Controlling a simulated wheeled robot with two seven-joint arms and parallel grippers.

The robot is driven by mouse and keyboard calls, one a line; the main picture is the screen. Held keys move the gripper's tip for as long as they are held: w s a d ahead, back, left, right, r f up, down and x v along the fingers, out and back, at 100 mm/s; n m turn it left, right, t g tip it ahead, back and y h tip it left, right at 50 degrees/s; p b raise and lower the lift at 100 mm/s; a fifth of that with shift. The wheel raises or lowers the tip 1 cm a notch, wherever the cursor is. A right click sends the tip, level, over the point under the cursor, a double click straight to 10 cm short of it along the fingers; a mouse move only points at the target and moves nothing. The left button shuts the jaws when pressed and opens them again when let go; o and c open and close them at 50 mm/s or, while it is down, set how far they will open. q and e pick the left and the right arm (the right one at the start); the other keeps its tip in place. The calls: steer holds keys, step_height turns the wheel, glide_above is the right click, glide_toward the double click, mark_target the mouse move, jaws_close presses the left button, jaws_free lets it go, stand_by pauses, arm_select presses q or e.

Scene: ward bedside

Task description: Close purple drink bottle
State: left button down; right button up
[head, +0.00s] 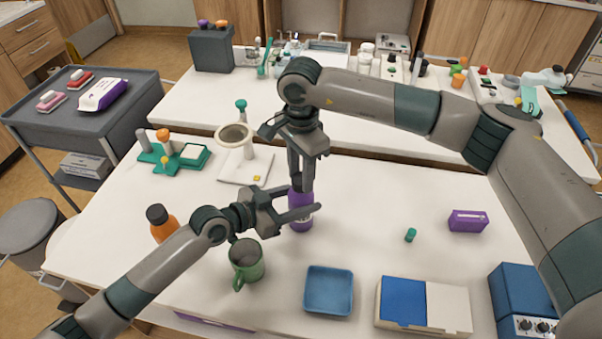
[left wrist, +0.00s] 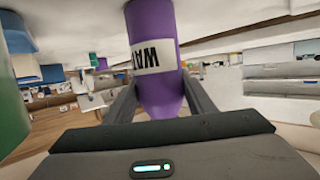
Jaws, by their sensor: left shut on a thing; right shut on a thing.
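The purple drink bottle (head: 301,216) stands upright on the white table in the middle of the head view. It also shows upside down in the left wrist view (left wrist: 157,60), with a white label in dark letters. My left gripper (head: 300,212) is shut around the bottle's body from the left, one finger on each side. My right gripper (head: 300,187) points straight down over the bottle's top and is shut there. Its fingers hide the bottle's mouth and what they grip, seemingly the cap; I cannot see how the cap sits.
A green mug (head: 246,262) and an orange bottle (head: 162,226) with a black cap stand near my left arm. A blue tray (head: 329,291) is in front. A small green cylinder (head: 410,235) and a purple box (head: 468,221) lie to the right, with bare table around them.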

steer(key=m, duration=2)
steer(key=o, duration=1.2)
steer(key=shift+o, duration=0.2)
steer(key=shift+r, duration=0.1)
step_height(320, 180, up, 12)
arm_select(q)
steer(key=c, duration=0.7)
jaws_free()
steer(key=shift+c, duration=0.2)
